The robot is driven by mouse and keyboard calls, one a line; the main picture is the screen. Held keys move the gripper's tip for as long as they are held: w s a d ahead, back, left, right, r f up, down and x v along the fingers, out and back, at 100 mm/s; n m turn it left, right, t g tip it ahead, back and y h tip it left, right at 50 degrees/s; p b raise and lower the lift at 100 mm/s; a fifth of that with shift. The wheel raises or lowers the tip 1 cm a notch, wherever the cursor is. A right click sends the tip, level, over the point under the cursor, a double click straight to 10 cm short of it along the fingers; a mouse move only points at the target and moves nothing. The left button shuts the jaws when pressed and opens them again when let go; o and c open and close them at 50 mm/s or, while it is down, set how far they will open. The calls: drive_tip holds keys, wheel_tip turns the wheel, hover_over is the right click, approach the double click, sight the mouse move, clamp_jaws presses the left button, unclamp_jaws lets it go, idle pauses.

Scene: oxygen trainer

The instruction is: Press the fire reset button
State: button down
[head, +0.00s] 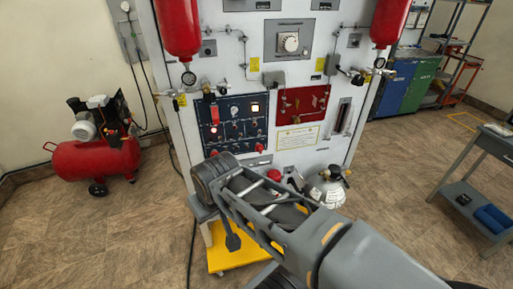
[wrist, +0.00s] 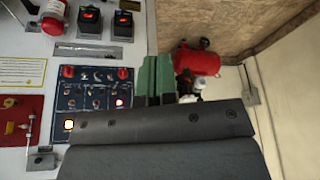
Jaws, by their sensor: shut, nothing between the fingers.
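The dark blue control panel (head: 236,122) is on the front of the white trainer board. It carries several small switches and buttons, a lit yellowish square button (head: 255,108), a small red light (head: 214,130) and red knobs along its lower edge. Labels are too small to read, so I cannot tell which is the fire reset button. The wrist view shows the panel (wrist: 96,90) upside down, with the lit square button (wrist: 69,124) near my wrist housing. My gripper (wrist: 159,78) has its green fingers shut and empty, just beside the panel's edge. In the head view the fingers are hidden.
A red panel (head: 302,103) is right of the blue one. Red cylinders (head: 178,28) hang above. A red compressor (head: 96,160) stands left on the floor. A grey-white tank (head: 327,190) and yellow base plate (head: 232,259) are low in front. A grey cart (head: 480,165) stands right.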

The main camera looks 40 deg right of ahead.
drive_tip(key=w+d+f+m+t+y+b, duration=0.1)
drive_tip(key=w+d+f+m+b, duration=0.25)
drive_tip(key=w, duration=0.35)
drive_tip(key=w+d+f+m+t+y+b, duration=0.2)
drive_tip(key=w+d+f+m+b, duration=0.15)
drive_tip(key=w, duration=0.35)
drive_tip(key=w+d+f+m+t+h+b, duration=0.1)
drive_tip(key=w+d+f+m, duration=0.2)
drive_tip(key=d, duration=0.5)
drive_tip(key=w+d+f+m+t+h+b, duration=0.1)
drive_tip(key=w+d+f+m+h, duration=0.1)
drive_tip(key=d+f+m, duration=0.4)
drive_tip(key=d, duration=0.2)
drive_tip(key=shift+w+d+h+b, duration=0.3)
drive_tip(key=shift+w+b, duration=0.05)
drive_tip(key=shift+w, duration=0.05)
drive_tip(key=shift+w, duration=0.15)
